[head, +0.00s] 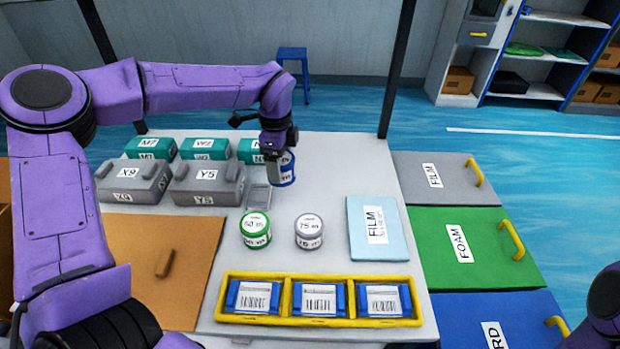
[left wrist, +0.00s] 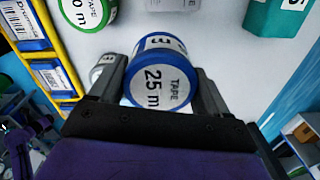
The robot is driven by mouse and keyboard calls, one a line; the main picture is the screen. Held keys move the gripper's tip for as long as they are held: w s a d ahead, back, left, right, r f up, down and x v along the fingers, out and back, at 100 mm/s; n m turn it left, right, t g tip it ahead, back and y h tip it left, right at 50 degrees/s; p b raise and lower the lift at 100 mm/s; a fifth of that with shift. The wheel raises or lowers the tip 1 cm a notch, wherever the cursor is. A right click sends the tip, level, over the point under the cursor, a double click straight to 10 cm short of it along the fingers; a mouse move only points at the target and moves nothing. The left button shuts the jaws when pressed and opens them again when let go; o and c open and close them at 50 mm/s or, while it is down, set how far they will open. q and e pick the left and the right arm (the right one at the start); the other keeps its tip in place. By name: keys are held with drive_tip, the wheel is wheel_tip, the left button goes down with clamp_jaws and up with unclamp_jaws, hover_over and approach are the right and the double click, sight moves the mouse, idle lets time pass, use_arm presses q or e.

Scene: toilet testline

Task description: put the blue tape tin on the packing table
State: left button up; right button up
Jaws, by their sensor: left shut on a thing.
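The blue tape tin (head: 287,170) is white with blue rims, and its label in the left wrist view (left wrist: 158,82) reads "25 m TAPE". My left gripper (head: 279,162) is shut on it, with one finger on each side in the left wrist view (left wrist: 163,100). The tin is at the back middle of the white packing table (head: 330,172). I cannot tell whether it touches the table top. Part of the tin is hidden by the gripper in the head view. My right gripper is not in view; only a bit of my right arm shows at the right edge.
A green tin (head: 256,231) and a grey tin (head: 309,232) stand mid-table. A light blue FILM pack (head: 378,228) lies right of them. A yellow tray (head: 285,299) with blue bins is in front. Grey boxes (head: 208,184) and teal boxes (head: 204,149) stand left. The table's back right is clear.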

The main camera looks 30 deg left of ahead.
sight(293, 161)
use_arm(q)
drive_tip(key=w+d, duration=0.1)
drive_tip(key=w+d+f, duration=0.1)
drive_tip(key=shift+w+f+p, duration=0.1)
drive_tip(key=shift+w+p, duration=0.25)
drive_tip(key=shift+w, duration=0.05)
drive_tip(key=w+f, duration=0.1)
drive_tip(key=f, duration=0.1)
drive_tip(key=w+d+f, duration=0.1)
drive_tip(key=w+d+f+p, duration=0.1)
drive_tip(key=w+f, duration=0.1)
drive_tip(key=shift+w+d+f, duration=0.1)
drive_tip(key=shift+d+f, duration=0.05)
drive_tip(key=shift+f, duration=0.15)
drive_tip(key=shift+d+f, duration=0.1)
drive_tip(key=shift+f, duration=0.1)
drive_tip(key=f, duration=0.2)
drive_tip(key=f+p, duration=0.1)
drive_tip(key=shift+w+d+f, duration=0.15)
drive_tip(key=shift+d+f, duration=0.1)
drive_tip(key=shift+w+f, duration=0.1)
drive_tip(key=shift+f, duration=0.05)
drive_tip(key=shift+a, duration=0.1)
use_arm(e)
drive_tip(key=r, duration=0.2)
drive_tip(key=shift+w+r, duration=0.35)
